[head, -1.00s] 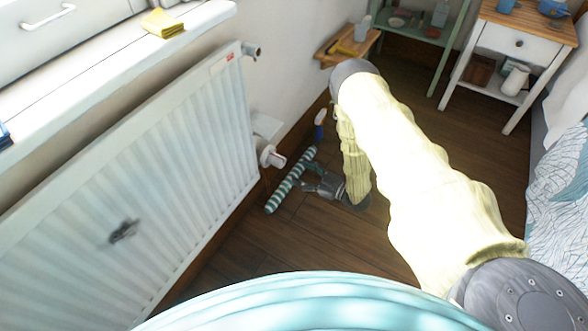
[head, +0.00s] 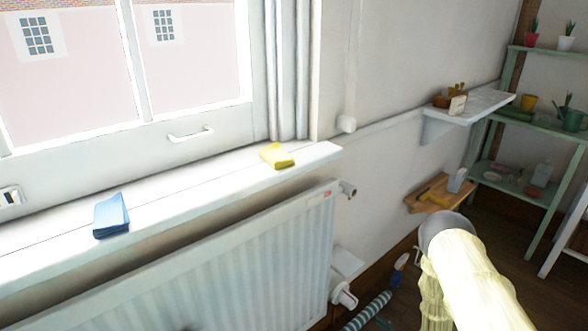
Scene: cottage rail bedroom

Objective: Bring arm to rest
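My arm (head: 480,285), in a pale yellow sleeve with a grey joint, enters at the bottom right of the head view. My gripper is outside the picture, below its lower edge or hidden by the arm. A green-and-white striped roll (head: 367,312) lies on the floor beside the radiator, left of my arm, its lower end cut off by the frame.
A white radiator (head: 240,265) stands under the windowsill (head: 200,190), which holds a blue cloth (head: 111,215) and a yellow cloth (head: 277,156). A wooden wall shelf (head: 437,197) and a green rack (head: 520,182) stand beyond my arm. A spray bottle (head: 399,268) is near the wall.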

